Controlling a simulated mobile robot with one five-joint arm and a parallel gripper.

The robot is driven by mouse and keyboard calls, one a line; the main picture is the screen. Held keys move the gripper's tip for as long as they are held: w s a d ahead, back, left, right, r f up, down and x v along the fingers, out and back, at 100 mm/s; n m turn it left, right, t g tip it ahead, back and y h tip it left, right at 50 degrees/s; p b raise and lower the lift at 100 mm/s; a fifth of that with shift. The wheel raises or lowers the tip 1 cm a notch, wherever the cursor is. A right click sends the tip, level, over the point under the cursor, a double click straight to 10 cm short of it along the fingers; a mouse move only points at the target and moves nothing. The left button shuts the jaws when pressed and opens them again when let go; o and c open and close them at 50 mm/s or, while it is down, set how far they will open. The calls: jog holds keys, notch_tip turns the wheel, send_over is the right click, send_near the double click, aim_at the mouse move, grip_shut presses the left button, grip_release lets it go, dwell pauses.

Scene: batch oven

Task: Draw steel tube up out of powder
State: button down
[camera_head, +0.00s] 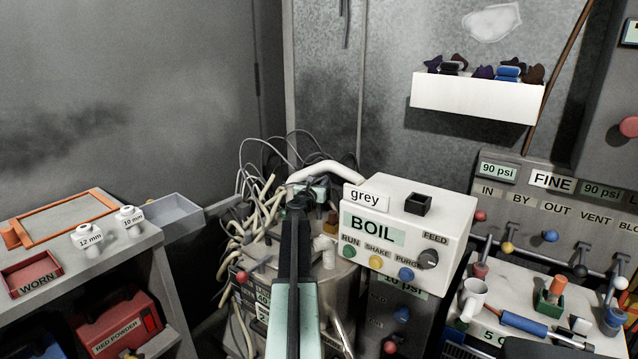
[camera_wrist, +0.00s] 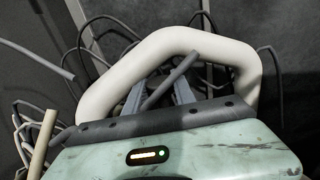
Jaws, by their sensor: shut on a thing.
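My gripper (camera_head: 312,190) is at the far end of my outstretched arm, over the cluttered top of a grey drum-like machine left of the white BOIL box (camera_head: 408,225). In the wrist view my gripper (camera_wrist: 163,92) has its two pale blue-grey fingers shut on a thin grey steel tube (camera_wrist: 180,72), which slants up to the right between them. The tube's lower end is hidden by my wrist. A thick white bent pipe (camera_wrist: 165,42) arches just beyond the fingers. No powder surface can be made out in either view.
Many loose cables (camera_head: 240,225) and pale hoses hang left of the machine. A shelf (camera_head: 120,250) with 12 mm and 10 mm pieces and a WORN tray (camera_head: 30,272) stands left.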

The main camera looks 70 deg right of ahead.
notch_tip(320, 180, up, 4)
jog(key=p, duration=0.2)
jog(key=shift+w+r+p, duration=0.15)
jog(key=shift+r+p, duration=0.05)
jog(key=shift+p, duration=0.1)
jog(key=shift+f, duration=0.1)
jog(key=c, duration=1)
grip_release()
jog(key=shift+f, duration=0.1)
jog(key=shift+c, duration=0.2)
jog(key=a, duration=0.7)
jog(key=shift+s+a, duration=0.25)
jog(key=shift+a, duration=0.15)
